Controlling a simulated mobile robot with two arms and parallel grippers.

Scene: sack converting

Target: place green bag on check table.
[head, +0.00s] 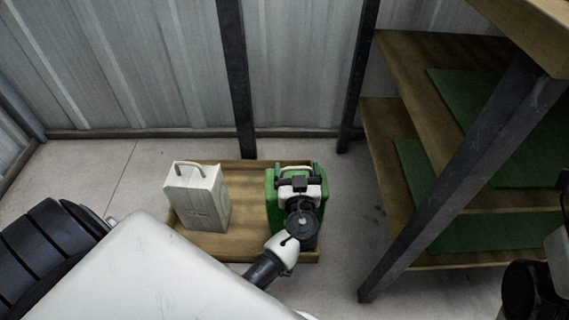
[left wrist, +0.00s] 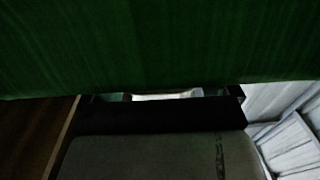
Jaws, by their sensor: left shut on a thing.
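The green bag (head: 272,204) is upright at the right end of a low wooden tray (head: 243,246) on the floor. My left gripper (head: 299,182) is over the bag's top and shut on it, most likely at its handle; the arm covers much of the bag. In the left wrist view, the green bag (left wrist: 160,45) fills the top, close to the gripper (left wrist: 168,97). Part of my right arm shows at the right edge of the head view, with its fingers not clear. I cannot pick out a check table.
A white bag with a handle (head: 198,198) stands in the tray's left part. A wooden shelf rack with green mats (head: 440,190) and dark posts (head: 460,178) rises on the right. A corrugated wall (head: 180,70) is behind. Bare floor lies between tray and rack.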

